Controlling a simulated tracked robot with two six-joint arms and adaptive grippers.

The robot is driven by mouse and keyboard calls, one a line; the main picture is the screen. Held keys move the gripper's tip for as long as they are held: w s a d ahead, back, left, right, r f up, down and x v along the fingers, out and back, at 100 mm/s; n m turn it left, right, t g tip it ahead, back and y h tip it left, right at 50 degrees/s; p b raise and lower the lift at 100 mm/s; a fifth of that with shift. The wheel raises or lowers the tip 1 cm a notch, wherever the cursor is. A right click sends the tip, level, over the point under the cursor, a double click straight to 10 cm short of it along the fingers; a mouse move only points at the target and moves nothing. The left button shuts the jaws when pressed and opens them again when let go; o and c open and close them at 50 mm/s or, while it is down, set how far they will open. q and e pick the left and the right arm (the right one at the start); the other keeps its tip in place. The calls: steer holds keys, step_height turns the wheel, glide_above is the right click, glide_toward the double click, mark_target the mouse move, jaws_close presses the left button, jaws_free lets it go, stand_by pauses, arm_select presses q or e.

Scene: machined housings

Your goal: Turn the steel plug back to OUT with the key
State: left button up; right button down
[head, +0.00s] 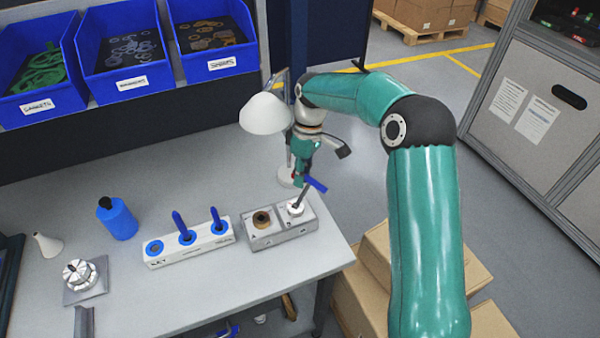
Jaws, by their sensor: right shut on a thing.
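A grey machined housing block (280,237) lies near the right end of the bench. The pale steel plug (295,209) sits in its right-hand position, and a brass-coloured plug (262,218) sits in its left-hand one. The key, with a blue handle (316,185) and a dark shaft, stands tilted with its lower end at the steel plug. My right gripper (304,176) is shut on the key near its handle, above the plug. Its fingertips are small and partly hidden. I cannot read the OUT mark. My left gripper is not in view.
A white key rack (190,251) with two blue keys and an empty blue socket stands left of the housing. A blue bottle (118,222), a white cone (47,245) and a metal fixture (82,276) are farther left. A white lamp (265,114) stands close behind my right gripper.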

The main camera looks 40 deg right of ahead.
steer(key=shift+s+d, duration=0.15)
steer(key=shift+d, duration=0.05)
steer(key=shift+n+p, duration=0.4)
steer(key=shift+p, duration=0.05)
steer(key=shift+f+n+h, duration=0.1)
steer(key=shift+n+h, duration=0.2)
steer(key=shift+n, duration=0.7)
steer(key=c, duration=1.1)
jaws_free()
steer(key=shift+d, duration=0.1)
steer(key=shift+o, duration=0.2)
